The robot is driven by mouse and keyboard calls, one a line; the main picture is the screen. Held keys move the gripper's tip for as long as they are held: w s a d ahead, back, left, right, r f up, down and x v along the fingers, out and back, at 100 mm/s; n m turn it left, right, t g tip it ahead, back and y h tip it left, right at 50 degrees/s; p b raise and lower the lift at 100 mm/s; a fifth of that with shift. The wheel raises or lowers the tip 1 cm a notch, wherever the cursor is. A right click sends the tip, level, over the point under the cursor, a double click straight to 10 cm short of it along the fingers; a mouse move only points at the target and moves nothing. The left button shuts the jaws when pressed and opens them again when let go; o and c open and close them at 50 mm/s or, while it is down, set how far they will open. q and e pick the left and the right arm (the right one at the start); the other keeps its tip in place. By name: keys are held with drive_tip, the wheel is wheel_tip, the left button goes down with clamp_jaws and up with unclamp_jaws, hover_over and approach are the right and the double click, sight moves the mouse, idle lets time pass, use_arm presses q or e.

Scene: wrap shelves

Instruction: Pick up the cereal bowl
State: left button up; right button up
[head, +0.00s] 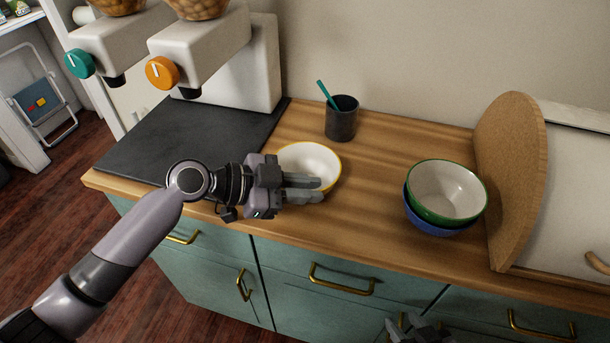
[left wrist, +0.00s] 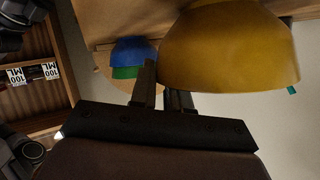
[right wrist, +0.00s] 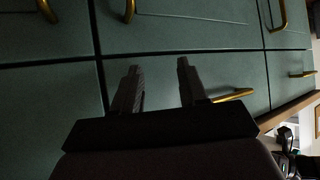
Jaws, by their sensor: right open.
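The cereal bowl (head: 308,158), white inside with a yellow rim, is on the wooden counter near its front edge, left of centre. In the left wrist view its yellow outside (left wrist: 230,50) fills the upper right. My left gripper (head: 303,188) is at the bowl's near rim, one finger inside and the other outside. Its fingers are close together, shut on the bowl wall; the inner finger is partly hidden behind it. My right gripper (right wrist: 157,80) is open and empty, low in front of the green cabinet fronts.
A green bowl (head: 448,190) is stacked in a blue bowl (head: 440,228) to the right. A dark cup (head: 341,120) with a teal utensil stands behind. A round wooden board (head: 510,180) stands at right; a dispenser (head: 215,60) is at back left. Counter between bowls is clear.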

use_arm(q)
clamp_jaws()
drive_tip(key=shift+r, duration=0.1)
